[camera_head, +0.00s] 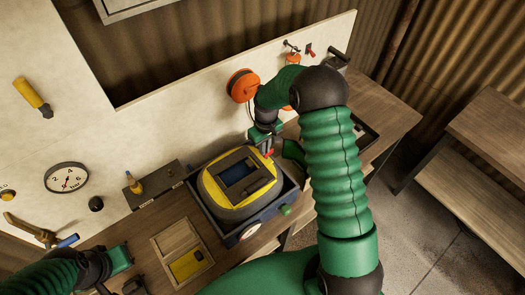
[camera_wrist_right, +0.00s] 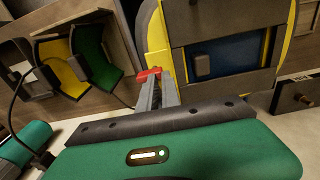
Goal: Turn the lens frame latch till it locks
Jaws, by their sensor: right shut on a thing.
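The yellow and grey helmet (camera_head: 213,191) sits in a dark tray (camera_head: 290,192) on the bench. Its grey lens frame (camera_wrist_right: 190,28) surrounds a dark blue window (camera_head: 236,173), which also shows in the wrist view (camera_wrist_right: 236,62). The small red latch (camera_wrist_right: 148,74) is at the frame's edge. My right gripper (camera_wrist_right: 157,88) is shut on it, and the fingers hide part of it. In the head view the right gripper (camera_head: 268,149) is at the helmet's upper right side. My left gripper (camera_head: 125,278) is at lower left, away from the helmet; its fingers are unclear.
A wooden box (camera_head: 160,241) with a yellow piece (camera_head: 187,264) lies left of the tray. A dark block (camera_head: 148,192) stands behind it. A pressure gauge (camera_head: 67,178) and orange ear cups (camera_head: 242,85) are on the back panel. My right arm covers part of the bench's right side.

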